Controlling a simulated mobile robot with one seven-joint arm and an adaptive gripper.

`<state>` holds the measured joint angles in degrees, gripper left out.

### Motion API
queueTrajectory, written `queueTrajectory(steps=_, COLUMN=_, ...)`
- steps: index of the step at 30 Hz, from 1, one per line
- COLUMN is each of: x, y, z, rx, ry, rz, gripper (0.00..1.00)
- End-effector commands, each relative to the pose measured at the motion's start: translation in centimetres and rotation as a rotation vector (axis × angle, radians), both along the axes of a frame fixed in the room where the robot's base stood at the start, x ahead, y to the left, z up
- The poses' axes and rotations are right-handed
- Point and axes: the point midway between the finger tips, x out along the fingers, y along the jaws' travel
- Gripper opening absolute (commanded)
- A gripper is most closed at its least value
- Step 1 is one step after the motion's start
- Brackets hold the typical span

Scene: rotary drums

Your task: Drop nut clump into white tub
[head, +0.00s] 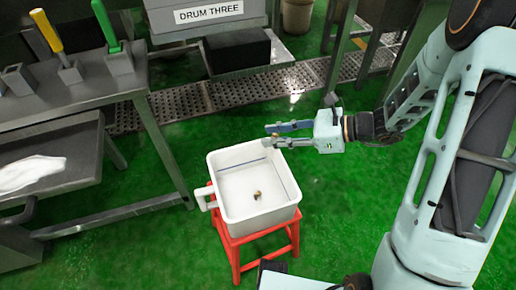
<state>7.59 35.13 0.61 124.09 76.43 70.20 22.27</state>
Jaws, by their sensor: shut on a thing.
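The white tub (229,211) stands upright on a red stool, with a handle on its left side. A small brown clump (258,195) lies on the tub's floor. My gripper (270,135) is above the tub's far right rim, its fingers pointing left. It is shut on a small brownish nut clump (275,137), which shows only as a tiny patch between the fingertips. The fingers hide part of it.
The red stool (234,243) stands on a green floor. A grey bench (70,98) at the left holds tools with yellow and green handles. A tray (75,165) with a white cloth is below it. A box labelled DRUM THREE (208,27) is behind.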

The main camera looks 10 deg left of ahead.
Motion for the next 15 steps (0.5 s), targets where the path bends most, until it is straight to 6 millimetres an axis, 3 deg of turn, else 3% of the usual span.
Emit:
queueTrajectory(steps=3, x=-2.0, y=2.8, z=-1.5, rx=0.004, ry=0.000, rz=0.095, gripper=0.13)
queueTrajectory(steps=6, x=-2.8, y=3.8, z=-1.9, rx=0.006, ry=-0.002, rz=0.130, gripper=0.13)
queueTrajectory(steps=15, x=-3.1, y=4.1, z=-4.0, rx=0.007, ry=-0.001, rz=0.142, gripper=0.13)
